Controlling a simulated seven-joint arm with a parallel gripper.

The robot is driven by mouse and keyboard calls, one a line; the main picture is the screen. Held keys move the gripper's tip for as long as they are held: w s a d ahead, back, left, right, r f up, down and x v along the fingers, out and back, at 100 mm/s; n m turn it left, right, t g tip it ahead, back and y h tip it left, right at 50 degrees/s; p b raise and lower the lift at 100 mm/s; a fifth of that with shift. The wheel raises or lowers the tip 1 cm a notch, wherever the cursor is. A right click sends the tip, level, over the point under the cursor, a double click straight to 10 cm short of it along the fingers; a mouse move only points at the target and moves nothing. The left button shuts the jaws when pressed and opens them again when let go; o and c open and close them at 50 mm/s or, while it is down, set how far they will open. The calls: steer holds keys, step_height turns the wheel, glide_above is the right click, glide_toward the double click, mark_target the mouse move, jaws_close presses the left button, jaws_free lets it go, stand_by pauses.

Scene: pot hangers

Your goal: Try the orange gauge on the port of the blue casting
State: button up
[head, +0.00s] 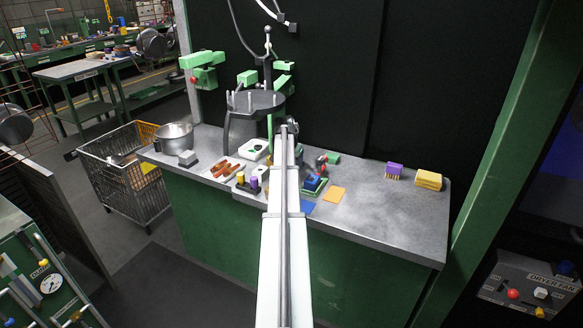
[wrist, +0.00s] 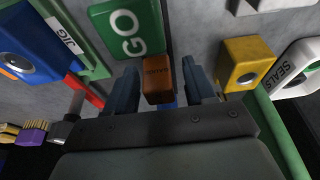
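The blue casting (head: 313,183) sits on a green jig (head: 320,194) on the bench, right of my arm. In the wrist view the casting (wrist: 38,42) is at the left, with a dark round port, beside the label JIG. The orange gauge (wrist: 157,78), a small lettered block, stands between the fingers of my gripper (wrist: 162,88). A gap shows between the gauge and the right finger, and the left finger is very near it. The fingers look open around it. In the head view my arm hides the gripper and gauge.
A green GO plate (wrist: 128,28) lies beside the gauge. A yellow block (wrist: 245,62) with a dark hole and a white SEALS tray (wrist: 300,68) are at the right. A purple brush (head: 394,169) and yellow sponges (head: 428,180) lie on the bench's right, with clear bench in front.

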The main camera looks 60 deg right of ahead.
steer(key=c, duration=1)
steer(key=shift+o, duration=0.2)
steer(key=shift+r, duration=0.1)
